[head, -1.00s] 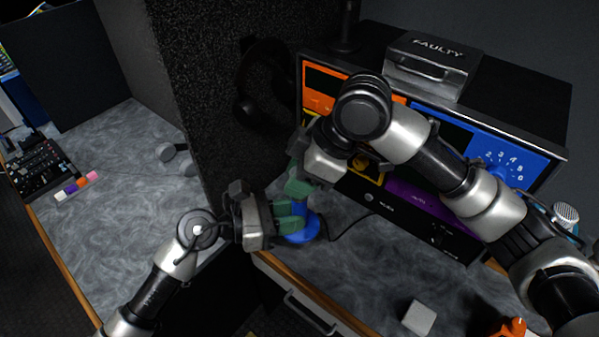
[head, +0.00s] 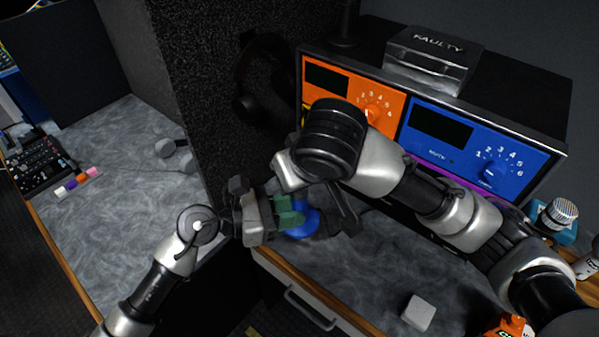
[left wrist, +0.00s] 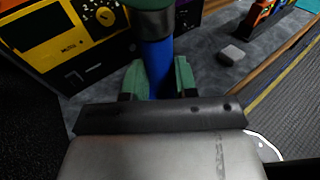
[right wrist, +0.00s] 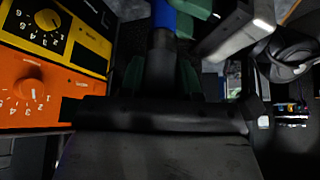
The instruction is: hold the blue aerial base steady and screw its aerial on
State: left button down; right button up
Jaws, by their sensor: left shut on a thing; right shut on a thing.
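The blue aerial base (head: 308,224) is on the grey counter by its front left corner. My left gripper (head: 290,213) is shut on its upright blue post, which shows between the green fingers in the left wrist view (left wrist: 157,68). My right gripper (right wrist: 160,78) is shut on a dark aerial (right wrist: 160,60), in line with the blue post in the right wrist view. In the head view my right arm hides its fingers and the aerial. I cannot tell how far the aerial is threaded in.
A rack with orange (head: 375,115) and blue (head: 480,150) panels stands behind, with a FAULTY case (head: 432,60) on top. A light grey block (head: 419,313) lies at the counter's front. A dark padded partition (head: 215,90) stands at the left.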

jog(key=m+h, duration=0.1)
jog(key=m, duration=0.2)
jog(key=m+h, duration=0.1)
jog(key=m, duration=0.1)
jog(key=shift+a+r+m+t+h, duration=0.15)
jog(key=shift+a+m+t+h, duration=0.15)
jog(key=shift+t, duration=0.1)
jog(key=m+h, duration=0.1)
jog(key=m, duration=0.2)
jog(key=m+h, duration=0.2)
jog(key=m, duration=0.1)
jog(key=shift+w+d+g, duration=0.1)
jog(key=shift+d+g, duration=0.1)
jog(key=shift+g, duration=0.1)
jog(key=m+g+h, duration=0.1)
jog(key=m, duration=0.2)
jog(key=m+g+h, duration=0.1)
jog(key=m, duration=0.2)
jog(key=shift+a+m+h, duration=0.1)
jog(key=shift+m+h, duration=0.2)
jog(key=shift+m, duration=0.1)
jog(key=m+g, duration=0.1)
jog(key=m, duration=0.1)
jog(key=m+g, duration=0.2)
jog(key=m, duration=0.1)
jog(key=shift+f+h, duration=0.2)
jog(key=shift+h, duration=0.2)
jog(key=o, duration=0.9)
